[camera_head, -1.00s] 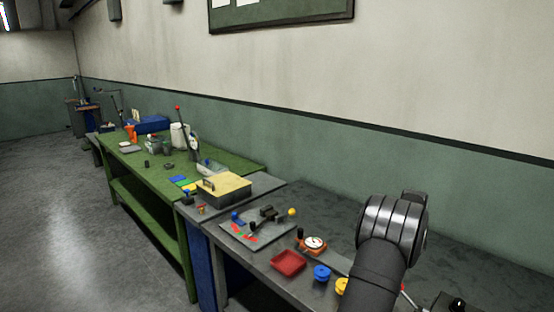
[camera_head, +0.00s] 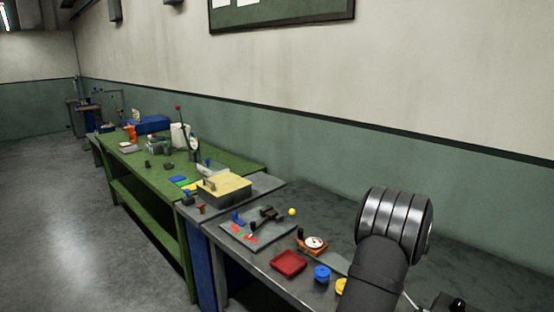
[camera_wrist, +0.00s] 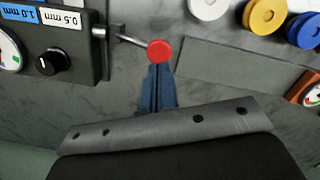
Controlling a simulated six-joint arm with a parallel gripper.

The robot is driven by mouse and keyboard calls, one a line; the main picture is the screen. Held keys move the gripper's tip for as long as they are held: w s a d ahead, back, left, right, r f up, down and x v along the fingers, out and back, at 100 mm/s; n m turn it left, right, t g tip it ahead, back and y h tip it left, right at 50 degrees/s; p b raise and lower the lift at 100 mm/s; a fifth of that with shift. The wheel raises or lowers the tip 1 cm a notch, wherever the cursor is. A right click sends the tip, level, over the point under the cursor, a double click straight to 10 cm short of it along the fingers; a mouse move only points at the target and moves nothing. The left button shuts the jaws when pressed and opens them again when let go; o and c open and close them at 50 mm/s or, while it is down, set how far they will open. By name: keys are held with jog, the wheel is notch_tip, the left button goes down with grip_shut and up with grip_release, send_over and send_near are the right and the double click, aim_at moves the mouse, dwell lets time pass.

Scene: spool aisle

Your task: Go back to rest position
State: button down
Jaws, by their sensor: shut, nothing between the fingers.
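My gripper (camera_wrist: 158,88) shows in the wrist view as two blue fingers lying close together, shut with nothing between them. The fingers point at the grey bench top, beside a red knob (camera_wrist: 159,50) on a metal rod; I cannot tell how far apart they are in depth. In the head view my dark arm with a ribbed metal joint stands over the near bench at the lower right. The gripper itself is hidden there.
A grey box with a black dial (camera_wrist: 53,60) and labels is left of the fingers. White, yellow (camera_wrist: 265,14) and blue (camera_wrist: 305,30) spools lie opposite. The near bench holds a red tray (camera_head: 289,263) and a gauge (camera_head: 314,243). A green table (camera_head: 135,160) stands beyond.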

jog(key=w+d+r, duration=0.2)
jog(key=w+r, duration=0.2)
jog(key=r, duration=0.9)
jog(key=s+f, duration=0.1)
jog(key=f, duration=0.3)
jog(key=s+a+f, duration=0.1)
jog(key=f, duration=0.3)
jog(key=s+a+f, duration=0.1)
jog(key=s+f, duration=0.1)
jog(key=f, duration=0.3)
jog(key=s+r+n+t, duration=0.3)
jog(key=s+r+t, duration=0.4)
jog(key=s+r, duration=1.2)
jog(key=shift+s+d+r+h, duration=0.3)
jog(key=shift+r+h, duration=0.1)
jog(key=shift+r, duration=1.3)
